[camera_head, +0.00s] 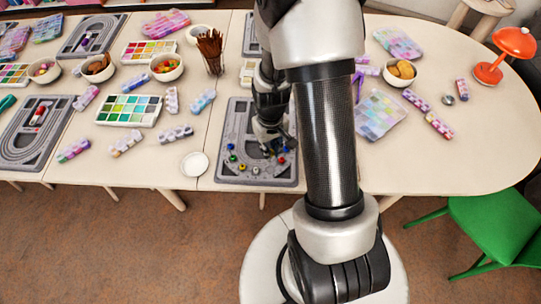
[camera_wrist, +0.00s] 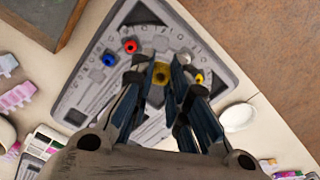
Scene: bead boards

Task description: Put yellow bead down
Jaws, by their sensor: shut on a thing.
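A yellow bead (camera_wrist: 160,73) sits between the fingertips of my gripper (camera_wrist: 161,80), which is shut on it. The grey bead board (camera_wrist: 85,92) is right below it; I cannot tell whether the bead touches the board. A second yellow bead (camera_wrist: 199,78) shows just right of the fingers in the wrist view. A red bead (camera_wrist: 131,46) and a blue bead (camera_wrist: 109,60) lie left of the fingers on the board. In the head view my gripper (camera_head: 272,148) is over the board (camera_head: 226,174), and the held bead is hard to make out there.
A small white dish (camera_head: 194,164) stands left of the board. A cup of brown sticks (camera_head: 213,60) stands farther back.

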